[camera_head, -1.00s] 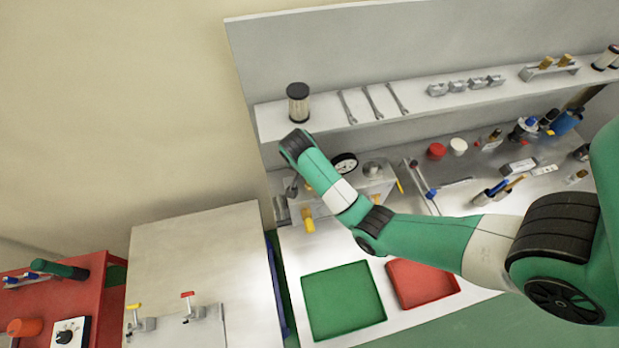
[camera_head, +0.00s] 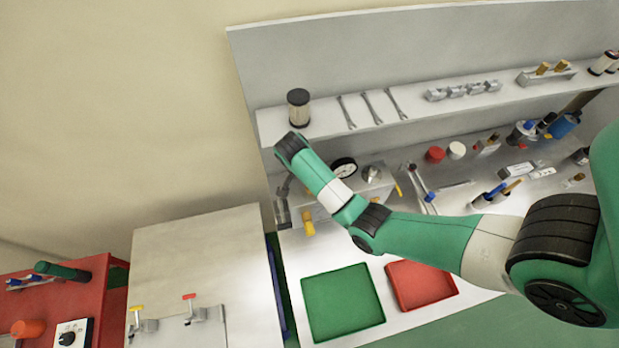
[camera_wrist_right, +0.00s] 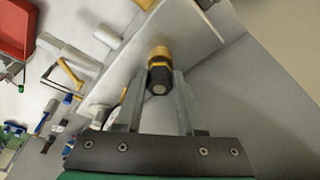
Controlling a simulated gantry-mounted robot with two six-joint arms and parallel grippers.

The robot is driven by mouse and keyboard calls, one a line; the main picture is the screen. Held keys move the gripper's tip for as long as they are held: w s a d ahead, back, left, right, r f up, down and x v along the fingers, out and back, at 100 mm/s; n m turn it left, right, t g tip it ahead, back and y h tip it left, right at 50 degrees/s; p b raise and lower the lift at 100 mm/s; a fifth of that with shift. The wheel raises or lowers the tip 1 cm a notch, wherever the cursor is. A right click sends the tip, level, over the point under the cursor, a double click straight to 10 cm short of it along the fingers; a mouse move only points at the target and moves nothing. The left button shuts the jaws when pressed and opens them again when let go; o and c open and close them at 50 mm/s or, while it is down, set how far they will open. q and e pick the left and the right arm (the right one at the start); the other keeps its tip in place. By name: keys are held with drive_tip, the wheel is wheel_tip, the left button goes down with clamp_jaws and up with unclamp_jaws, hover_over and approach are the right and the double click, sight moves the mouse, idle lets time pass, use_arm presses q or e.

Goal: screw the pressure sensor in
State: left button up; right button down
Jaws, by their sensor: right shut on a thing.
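In the right wrist view, a black and gold cylindrical part (camera_wrist_right: 159,76), which looks like the pressure sensor, sits between the tips of my right gripper (camera_wrist_right: 160,88). The gripper is shut on it. Its grey, round black end faces the camera and its gold end points away, towards a light panel edge. Whether its thread is engaged cannot be seen. In the head view, my right gripper (camera_head: 282,208) is at the left end of the grey unit with the dial gauge (camera_head: 343,167), beside a yellow fitting (camera_head: 307,226). My left gripper is not in view.
A shelf (camera_head: 420,110) with a filter (camera_head: 298,106) and wrenches runs behind and above the gripper. A green tray (camera_head: 343,302) and a red tray (camera_head: 421,285) lie in front. A pale cabinet (camera_head: 200,255) stands to the left. Loose tools lie to the right.

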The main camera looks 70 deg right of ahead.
drive_tip(key=m, duration=0.2)
drive_tip(key=shift+w+r+m+g+p, duration=0.1)
drive_tip(key=shift+r+m+g+p, duration=0.1)
drive_tip(key=shift+m+g+p, duration=0.2)
drive_tip(key=shift+f+m+b, duration=0.3)
drive_tip(key=shift+m+b, duration=0.1)
drive_tip(key=shift+m, duration=0.3)
drive_tip(key=shift+d+m+g+y+b, duration=0.1)
drive_tip(key=shift+m+g+y+b, duration=0.2)
drive_tip(key=shift+m+b, duration=0.5)
drive_tip(key=shift+r, duration=0.1)
drive_tip(key=shift+c, duration=2.2)
unclamp_jaws()
